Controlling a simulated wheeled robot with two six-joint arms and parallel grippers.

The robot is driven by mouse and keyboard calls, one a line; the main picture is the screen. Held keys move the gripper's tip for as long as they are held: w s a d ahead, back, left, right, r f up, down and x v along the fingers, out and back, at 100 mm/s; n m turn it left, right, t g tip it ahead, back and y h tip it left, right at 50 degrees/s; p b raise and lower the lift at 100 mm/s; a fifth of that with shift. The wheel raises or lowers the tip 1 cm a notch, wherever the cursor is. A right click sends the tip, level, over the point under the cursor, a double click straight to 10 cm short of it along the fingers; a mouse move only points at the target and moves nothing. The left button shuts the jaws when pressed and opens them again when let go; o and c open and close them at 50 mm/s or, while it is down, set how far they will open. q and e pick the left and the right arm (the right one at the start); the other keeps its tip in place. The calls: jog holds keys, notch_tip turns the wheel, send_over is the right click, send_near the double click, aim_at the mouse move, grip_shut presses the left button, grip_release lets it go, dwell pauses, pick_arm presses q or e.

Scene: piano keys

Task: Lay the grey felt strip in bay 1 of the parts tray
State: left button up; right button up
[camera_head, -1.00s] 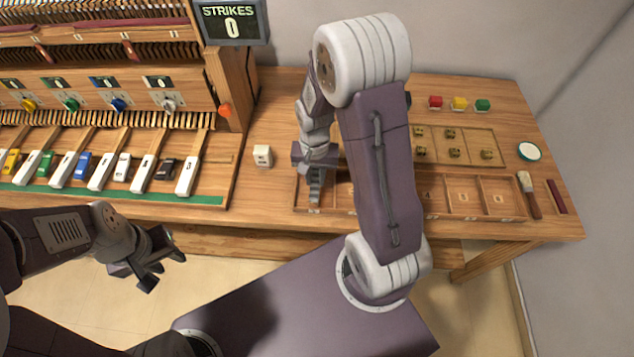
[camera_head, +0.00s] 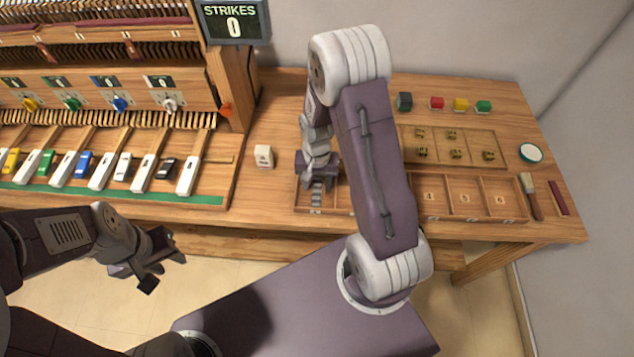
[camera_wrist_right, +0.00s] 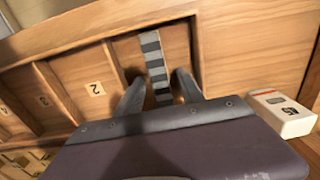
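The grey felt strip (camera_head: 316,198), banded in light and dark grey, lies in the leftmost bay of the parts tray (camera_head: 432,217). In the right wrist view the strip (camera_wrist_right: 155,58) lies lengthwise in the end bay beside bay 2, reaching close to the tray's outer wall. No number shows in that bay. My right gripper (camera_head: 322,184) is over this bay. In its wrist view the fingers (camera_wrist_right: 160,92) are spread on either side of the strip, with gaps. The strip's near end is hidden by the gripper body. My left gripper (camera_head: 163,270) is open and empty, in front of the bench.
A white block (camera_head: 264,156) stands left of the tray. Piano keys (camera_head: 105,172) are further left. Behind the tray are a brass-part board (camera_head: 455,135) and coloured blocks (camera_head: 460,104). A brush (camera_head: 531,196) lies right of the tray. My right arm hides the tray's middle.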

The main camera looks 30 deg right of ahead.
aim_at(317, 186)
jog(key=shift+r, duration=0.45)
notch_tip(317, 186, up, 12)
jog(key=f+p, duration=0.1)
jog(key=p, duration=0.1)
jog(key=s+a+n+t, duration=0.1)
jog(key=s+a+n, duration=0.3)
jog(key=s, duration=0.4)
jog(key=shift+s+a+r+n, duration=0.2)
jog(key=shift+a+r+n, duration=0.15)
jog(key=shift+n, duration=0.55)
